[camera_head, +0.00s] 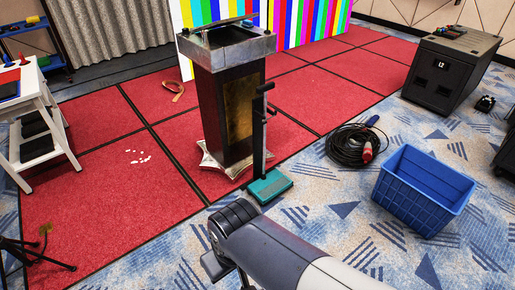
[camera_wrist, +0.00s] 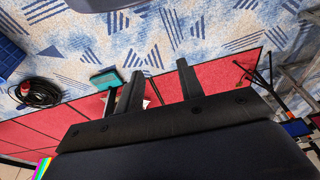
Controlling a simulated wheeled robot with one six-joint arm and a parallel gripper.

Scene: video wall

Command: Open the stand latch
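A black upright stand (camera_head: 259,140) on a teal base (camera_head: 270,186) is in front of the lectern in the head view. Short arms stick out near its top and partway down; I cannot tell which part is the latch. In the wrist view, which looks upside down, the teal base (camera_wrist: 107,78) shows left of the fingers, with the post partly hidden behind my gripper. My gripper (camera_wrist: 158,76) is open and empty, its two black fingers apart and touching nothing. In the head view my arm comes in at the bottom, nearer than the stand.
A dark lectern (camera_head: 222,110) stands right behind the stand on red floor panels. A coiled black cable (camera_head: 348,147) and a blue crate (camera_head: 424,190) are to the right. A black case (camera_head: 450,75) stands farther back. A white table (camera_head: 38,125) is at left. Carpet in front is mostly clear.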

